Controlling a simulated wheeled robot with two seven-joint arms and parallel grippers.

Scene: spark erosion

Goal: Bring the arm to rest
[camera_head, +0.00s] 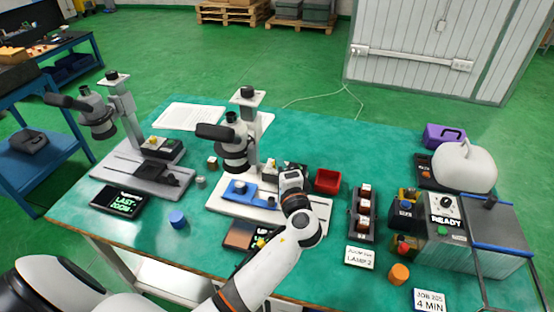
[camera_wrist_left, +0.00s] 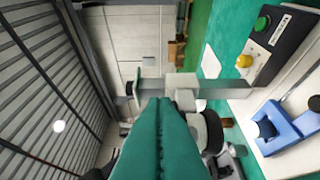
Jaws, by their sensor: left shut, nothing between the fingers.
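My left arm comes in from the bottom left in the head view, and its white wrist and gripper (camera_head: 291,180) are over the work table, beside the middle microscope stand. The fingertips do not show clearly there. In the left wrist view the teal fingers (camera_wrist_left: 163,135) are together, with nothing held between them. The microscope (camera_head: 235,145) stands just left of the gripper; its column and head (camera_wrist_left: 185,92) lie beyond the fingers in the wrist view. My right gripper is in neither view.
A blue fixture (camera_head: 240,191) sits on the microscope's base. A red bin (camera_head: 327,181) and a dark rack (camera_head: 362,215) stand to the right. The machine marked READY (camera_head: 470,235) is at the far right. A second microscope (camera_head: 104,118) is at the left.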

